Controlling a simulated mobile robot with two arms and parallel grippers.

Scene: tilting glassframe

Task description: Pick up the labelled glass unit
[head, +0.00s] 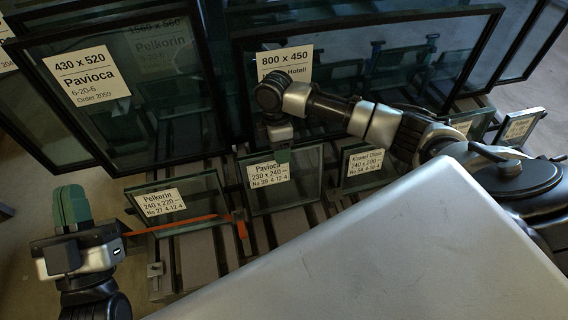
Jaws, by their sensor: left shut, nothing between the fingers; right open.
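Several labelled glass units stand in a slatted rack. A small unit labelled Pavioca 230 x 240 (309,181) stands in the middle. The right gripper is open. A small unit labelled Pelkorin 240 x 220 (205,201) leans to its left, and one labelled 240 x 200 (352,190) stands to its right. My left gripper (72,203) is shut and empty, left of the Pelkorin unit, fingers pointing up.
Large framed panes stand behind: one labelled 430 x 520 Pavioca (130,130) and one labelled 800 x 450 (350,62). An orange strip (180,226) runs along the Pelkorin unit. A small labelled pane (519,126) stands far right. Bare floor (30,260) shows at left.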

